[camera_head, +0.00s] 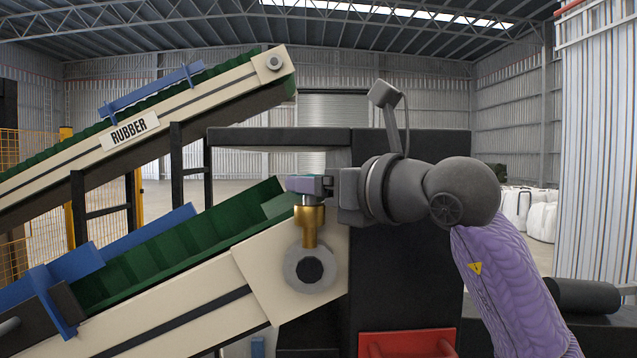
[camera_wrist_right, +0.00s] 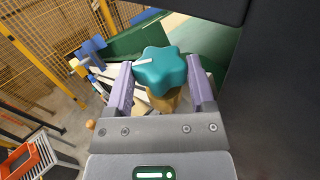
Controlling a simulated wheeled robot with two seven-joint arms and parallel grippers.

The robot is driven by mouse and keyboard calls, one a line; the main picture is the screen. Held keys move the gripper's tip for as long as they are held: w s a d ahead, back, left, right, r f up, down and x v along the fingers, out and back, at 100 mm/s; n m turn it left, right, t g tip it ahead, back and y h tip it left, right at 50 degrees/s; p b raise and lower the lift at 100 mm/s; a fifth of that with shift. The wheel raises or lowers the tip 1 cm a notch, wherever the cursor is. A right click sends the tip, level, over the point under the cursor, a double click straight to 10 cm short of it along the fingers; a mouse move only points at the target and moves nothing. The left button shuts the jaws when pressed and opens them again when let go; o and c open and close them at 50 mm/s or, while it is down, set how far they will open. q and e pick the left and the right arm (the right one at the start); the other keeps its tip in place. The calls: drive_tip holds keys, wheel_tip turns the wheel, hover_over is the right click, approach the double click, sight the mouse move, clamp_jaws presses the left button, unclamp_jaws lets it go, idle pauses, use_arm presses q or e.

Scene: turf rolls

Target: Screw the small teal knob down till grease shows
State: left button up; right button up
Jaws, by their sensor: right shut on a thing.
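The small teal knob (camera_wrist_right: 160,70) is star-shaped with a white mark on one lobe. In the right wrist view it sits between the two purple fingers of my right gripper (camera_wrist_right: 160,88), which is shut on it. In the head view my right gripper (camera_head: 310,186) comes in from the right, level, at the top of the brass grease cup (camera_head: 308,226); its fingers mostly hide the knob there. The brass cup stands upright above the grey round bearing (camera_head: 310,269) at the end of the lower conveyor. I see no grease. My left gripper is not in view.
The lower conveyor (camera_head: 190,310) with a green belt slopes up to the bearing. A conveyor marked RUBBER (camera_head: 134,128) runs behind it. A dark machine housing (camera_head: 400,270) stands behind my right gripper, with a red part (camera_head: 408,343) low down. Yellow mesh fencing (camera_head: 45,240) is at left.

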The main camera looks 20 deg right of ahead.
drive_tip(key=o, duration=1)
drive_tip(key=shift+s+r, duration=0.1)
drive_tip(key=shift+d, duration=0.1)
drive_tip(key=b+v, duration=0.4)
drive_tip(key=v, duration=0.6)
drive_tip(key=shift+b, duration=0.3)
